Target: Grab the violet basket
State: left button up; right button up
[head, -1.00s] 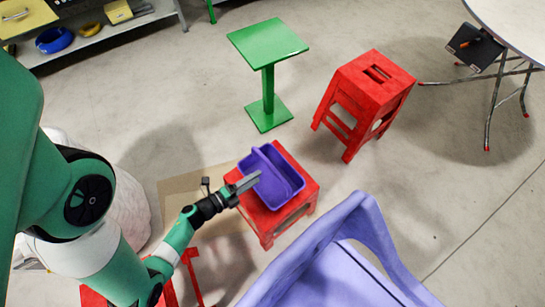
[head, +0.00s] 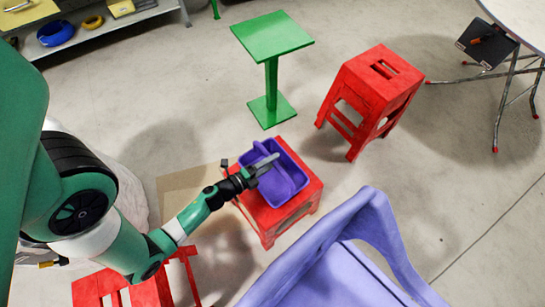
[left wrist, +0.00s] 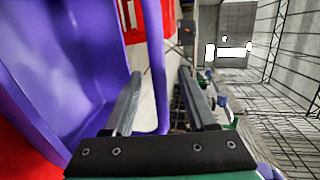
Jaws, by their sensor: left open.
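The violet basket (head: 284,190) sits upright on a low red stool, with a handle bar across its middle. My left gripper (head: 265,164) is over the basket's upper left part in the head view. In the left wrist view, the basket (left wrist: 65,70) fills the left side. My left gripper (left wrist: 160,76) is open there, and the violet handle bar (left wrist: 154,45) appears between its two fingers, nearer the left one. Whether a finger touches the bar cannot be told. My right gripper is not in view.
A lavender chair (head: 375,230) is close on the lower right. A taller red stool (head: 370,92) and a green stand (head: 272,40) are farther back. Another red stool (head: 120,285) is under my left arm.

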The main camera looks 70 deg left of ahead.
pick_arm(q)
jog(key=b+x, duration=0.1)
jog(key=x, duration=0.3)
jog(key=shift+w+a+f, duration=0.1)
jog(key=shift+w+a, duration=0.05)
jog(key=shift+c, duration=0.4)
grip_shut()
dwell(0.7)
